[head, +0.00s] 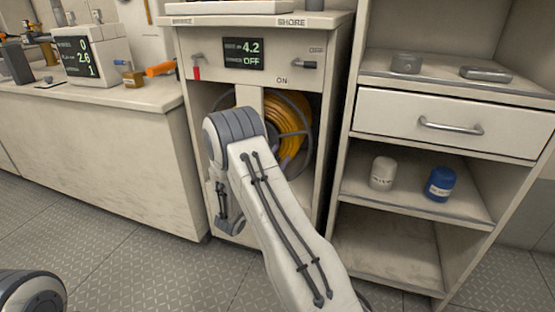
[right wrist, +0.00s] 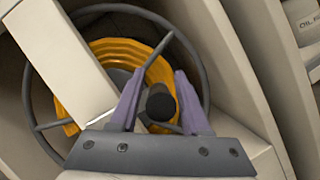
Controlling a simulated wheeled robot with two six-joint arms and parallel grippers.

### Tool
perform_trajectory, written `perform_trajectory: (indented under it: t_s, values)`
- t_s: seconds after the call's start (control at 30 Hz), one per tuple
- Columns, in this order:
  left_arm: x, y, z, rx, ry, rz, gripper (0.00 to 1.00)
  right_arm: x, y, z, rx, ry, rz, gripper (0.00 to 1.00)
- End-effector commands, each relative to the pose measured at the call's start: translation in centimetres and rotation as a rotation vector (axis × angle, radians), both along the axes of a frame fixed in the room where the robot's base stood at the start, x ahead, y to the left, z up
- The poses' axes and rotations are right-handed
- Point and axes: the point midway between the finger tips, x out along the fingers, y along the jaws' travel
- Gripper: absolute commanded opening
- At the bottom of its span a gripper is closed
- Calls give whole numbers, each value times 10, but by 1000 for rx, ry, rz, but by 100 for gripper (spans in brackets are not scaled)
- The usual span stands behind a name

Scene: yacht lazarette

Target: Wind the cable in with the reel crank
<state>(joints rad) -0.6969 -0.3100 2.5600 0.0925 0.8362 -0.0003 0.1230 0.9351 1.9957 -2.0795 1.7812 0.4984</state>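The cable reel shows in the head view as a dark wheel rim (head: 307,122) around wound orange cable (head: 285,125), inside the shore-power cabinet. In the right wrist view, the purple fingers of my right gripper (right wrist: 160,90) stand on either side of the dark crank knob (right wrist: 161,102). A narrow gap shows at the knob's left, so the fingers look open around it. Orange cable (right wrist: 113,49) lies behind a spoked rim. My left gripper is out of view.
The cabinet's display (head: 243,53) reads 4.2 and OFF; a red-handled lever (head: 196,72) and a dark-handled switch lever (head: 305,64) flank it. A pale post (right wrist: 62,55) crosses the reel opening. Shelves with a white canister (head: 382,173) and a blue canister (head: 439,184) stand right.

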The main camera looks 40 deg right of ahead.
Motion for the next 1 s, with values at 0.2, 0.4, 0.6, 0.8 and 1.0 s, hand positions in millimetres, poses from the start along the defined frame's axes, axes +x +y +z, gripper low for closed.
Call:
perform_trajectory:
  t_s: [0.2,0.4,0.6,0.8,1.0]
  values:
    - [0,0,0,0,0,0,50,0,0,0,0,0,0,0]
    - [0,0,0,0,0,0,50,0,0,0,0,0,0,0]
    - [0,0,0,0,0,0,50,0,1,0,0,0,0,0]
    - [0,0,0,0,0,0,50,0,1,0,0,1,0,0]
    - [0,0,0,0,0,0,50,0,1,0,0,1,0,0]
